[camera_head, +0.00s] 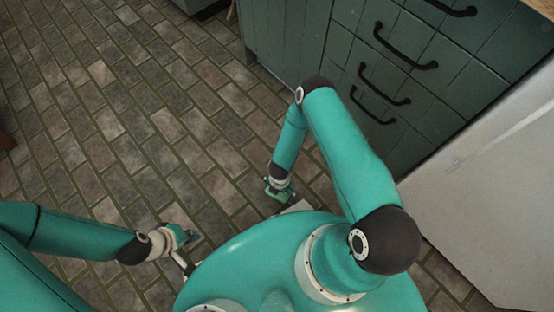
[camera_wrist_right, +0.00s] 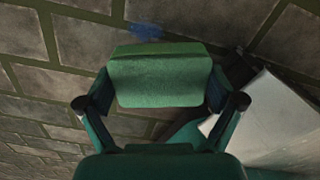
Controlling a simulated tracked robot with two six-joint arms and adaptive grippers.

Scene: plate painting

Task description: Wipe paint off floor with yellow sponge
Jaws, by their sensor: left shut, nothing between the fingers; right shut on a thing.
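In the right wrist view a green-faced block, which looks like the sponge (camera_wrist_right: 160,78), is held between the two fingers of my right gripper (camera_wrist_right: 161,100). Its visible face is green; no yellow side shows. A blurry blue paint mark (camera_wrist_right: 146,31) lies on the brick floor just beyond the sponge's far edge. In the head view my right gripper (camera_head: 278,190) is low over the floor, close to the cabinets; the paint is not clearly visible there. Whether the sponge touches the floor I cannot tell. My left gripper (camera_head: 190,238) is shut and empty, low over the floor at the left.
Dark green cabinets with drawers (camera_head: 385,75) and black handles stand behind my right arm. A white appliance or panel (camera_head: 490,190) stands at the right. The brick floor (camera_head: 130,110) is open to the left and ahead.

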